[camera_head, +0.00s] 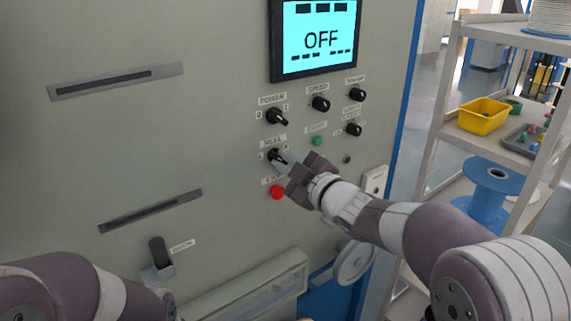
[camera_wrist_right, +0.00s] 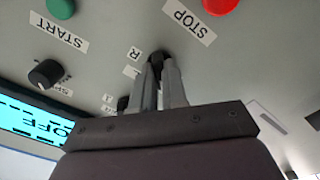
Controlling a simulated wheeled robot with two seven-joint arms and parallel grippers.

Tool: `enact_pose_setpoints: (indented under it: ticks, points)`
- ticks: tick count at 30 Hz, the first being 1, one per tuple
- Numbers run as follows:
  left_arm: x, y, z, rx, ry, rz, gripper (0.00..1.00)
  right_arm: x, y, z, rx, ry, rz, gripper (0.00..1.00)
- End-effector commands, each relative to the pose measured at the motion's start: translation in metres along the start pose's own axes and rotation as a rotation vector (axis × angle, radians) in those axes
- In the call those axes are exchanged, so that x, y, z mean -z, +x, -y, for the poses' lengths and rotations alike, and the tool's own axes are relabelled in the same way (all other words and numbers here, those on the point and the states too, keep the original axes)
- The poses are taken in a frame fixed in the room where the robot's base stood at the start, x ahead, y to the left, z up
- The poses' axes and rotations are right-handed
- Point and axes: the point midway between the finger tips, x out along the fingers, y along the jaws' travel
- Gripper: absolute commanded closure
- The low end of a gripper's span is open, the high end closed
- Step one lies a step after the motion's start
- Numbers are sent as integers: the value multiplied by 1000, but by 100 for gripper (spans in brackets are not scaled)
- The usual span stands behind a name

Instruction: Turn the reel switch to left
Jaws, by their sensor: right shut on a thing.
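The reel switch (camera_head: 274,156) is a small black knob on the grey panel, under a label that reads REEL, with L and R marks beside it. My right gripper (camera_head: 282,160) reaches it from the right and its fingertips are closed around the knob. In the right wrist view, the two grey fingers of my right gripper (camera_wrist_right: 158,72) are shut on the black reel switch (camera_wrist_right: 156,57), whose R mark shows beside it. The fingers hide much of the knob. My left arm shows at the lower left, but its gripper is out of view.
The power knob (camera_head: 277,117) sits above the reel switch and the red stop button (camera_head: 277,192) below it. The green start button (camera_head: 317,141) is to the right. A screen (camera_head: 318,40) reads OFF. A shelf with a yellow bin (camera_head: 482,116) and blue spool (camera_head: 490,190) stands right.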

Motion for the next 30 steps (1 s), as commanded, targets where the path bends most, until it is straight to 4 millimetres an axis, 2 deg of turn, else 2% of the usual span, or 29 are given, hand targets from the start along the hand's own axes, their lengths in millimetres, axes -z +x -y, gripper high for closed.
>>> enact_pose_setpoints:
  ticks: [2, 3, 5, 6, 14, 17, 20, 27, 30]
  points:
    - [0, 0, 0, 0, 0, 0, 57, -3, 0, 4, 8, 0, 6, 100]
    - [0, 0, 0, 0, 0, 0, 57, -3, 0, 4, 8, 0, 6, 84]
    - [0, 0, 0, 0, 0, 0, 57, -3, 0, 4, 7, 0, 5, 65]
    - [0, 0, 0, 0, 0, 0, 57, -2, 0, 3, 6, 0, 5, 62]
    - [0, 0, 0, 0, 0, 0, 57, -1, -1, 2, 3, 0, 2, 62]
    - [0, 3, 0, 0, 0, 0, 57, -2, -8, 2, 2, 0, 1, 62]
    - [-1, 9, 0, 0, 0, 0, 57, -2, -26, 2, -1, -2, 2, 62]
    - [-2, 19, 0, 0, 0, 0, 57, -2, -92, 1, -2, -1, 4, 62]
    - [-2, 20, 0, 0, 0, 0, 57, -2, -112, 1, 1, 0, 5, 62]
